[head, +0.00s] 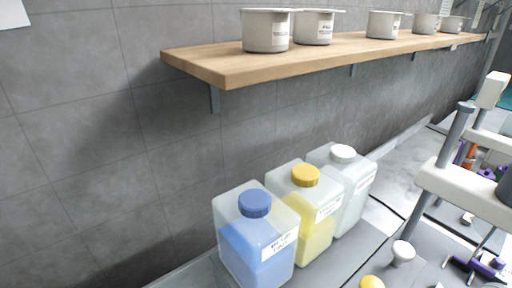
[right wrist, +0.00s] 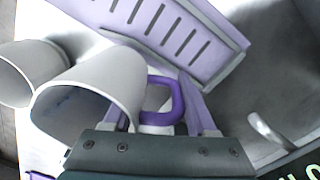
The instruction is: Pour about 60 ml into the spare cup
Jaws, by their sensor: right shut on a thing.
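In the right wrist view my right gripper (right wrist: 163,98) is shut on a purple loop handle (right wrist: 180,101). A white cup (right wrist: 95,90) sits right beside this handle, with its wide mouth facing the lower left; its inside looks empty where it shows. The handle seems to belong to this cup, but the joint is hidden. A second white cup (right wrist: 32,70) is at the left edge, close to the first. I cannot tell which cup is the spare one. My left gripper is in neither view.
A purple slotted rack (right wrist: 160,28) lies beyond the right gripper. In the head view, jugs with blue (head: 255,203), yellow (head: 305,175) and white (head: 343,153) caps stand by the wall. Several pots (head: 266,32) stand on a wooden shelf (head: 220,72) above.

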